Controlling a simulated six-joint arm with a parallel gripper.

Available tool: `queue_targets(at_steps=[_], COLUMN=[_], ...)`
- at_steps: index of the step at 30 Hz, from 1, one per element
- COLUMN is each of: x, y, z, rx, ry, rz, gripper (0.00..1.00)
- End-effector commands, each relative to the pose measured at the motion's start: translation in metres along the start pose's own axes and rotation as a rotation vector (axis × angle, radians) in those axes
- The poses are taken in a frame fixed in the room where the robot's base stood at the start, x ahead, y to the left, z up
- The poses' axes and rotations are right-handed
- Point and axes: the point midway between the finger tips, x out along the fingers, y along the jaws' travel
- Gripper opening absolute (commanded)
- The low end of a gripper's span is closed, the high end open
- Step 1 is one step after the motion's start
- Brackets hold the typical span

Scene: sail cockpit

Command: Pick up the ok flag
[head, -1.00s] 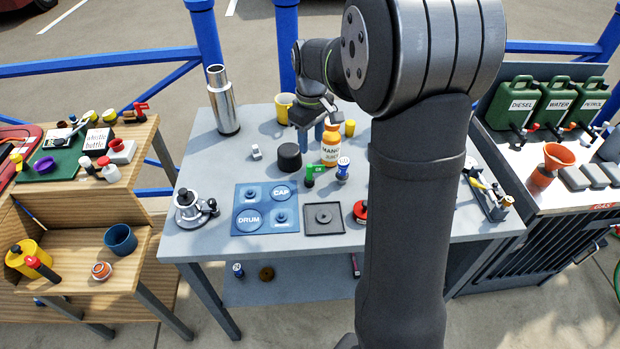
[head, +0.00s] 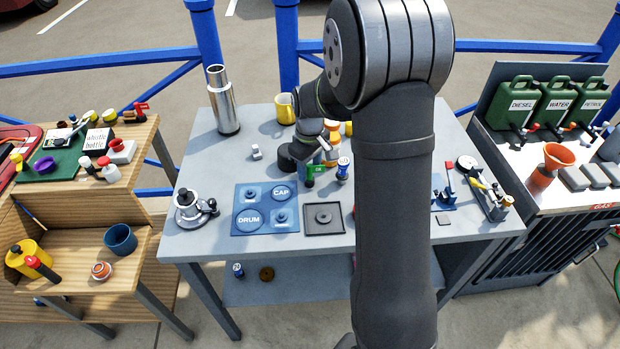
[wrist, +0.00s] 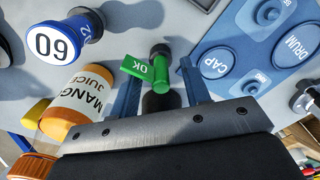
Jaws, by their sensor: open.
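The green ok flag (head: 314,170) stands on the grey table, in front of the mango juice bottle. In the wrist view, the flag (wrist: 138,68) shows its "OK" lettering, and a dark round-ended part sits beside it. My gripper (head: 321,158) is open, just above and behind the flag in the head view. In the wrist view, my gripper's (wrist: 160,78) two blue fingers stand apart, with the flag near the left finger and its green stem between them. I cannot tell whether a finger touches it.
The mango juice bottle (wrist: 82,95) and a blue-and-white numbered stamp (wrist: 65,35) stand close beside the flag. A blue mat (head: 262,222) marked DRUM and CAP and a black square tray (head: 323,228) lie in front. A black cylinder (head: 287,158) is left of my gripper.

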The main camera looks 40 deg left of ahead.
Motion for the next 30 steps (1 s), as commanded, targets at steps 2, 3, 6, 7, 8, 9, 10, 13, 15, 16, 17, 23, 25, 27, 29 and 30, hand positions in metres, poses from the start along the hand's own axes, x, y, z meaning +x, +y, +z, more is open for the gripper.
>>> queue_targets(at_steps=[2, 3, 6, 7, 8, 9, 10, 13, 15, 16, 17, 23, 25, 27, 29, 30], x=[0.000, 0.000, 0.000, 0.000, 0.000, 0.000, 0.000, -0.001, -0.001, -0.001, -0.001, -0.011, -0.020, -0.032, -0.045, -0.050], y=[0.000, 0.000, 0.000, 0.000, 0.000, 0.000, 0.000, 0.000, 0.000, 0.000, 0.000, 0.000, 0.000, 0.000, 0.000, 0.005], z=[0.000, 0.000, 0.000, 0.000, 0.000, 0.000, 0.000, 0.000, 0.000, 0.000, 0.000, -0.001, 0.000, -0.001, -0.001, 0.010], rx=[0.000, 0.000, 0.000, 0.000, 0.000, 0.000, 0.000, 0.000, 0.000, 0.000, 0.000, 0.000, 0.000, -0.001, -0.001, 0.004], ry=[0.000, 0.000, 0.000, 0.000, 0.000, 0.000, 0.000, 0.000, 0.000, 0.000, 0.000, 0.002, 0.002, 0.004, 0.005, 0.003], rz=[0.000, 0.000, 0.000, 0.000, 0.000, 0.000, 0.000, 0.000, 0.000, 0.000, 0.000, 0.002, 0.001, 0.002, 0.002, 0.001], gripper=[0.39, 0.31, 0.12, 0.06, 0.00, 0.00, 0.00, 0.00, 0.00, 0.00, 0.00, 0.00, 0.00, 0.00, 0.00, 0.00])
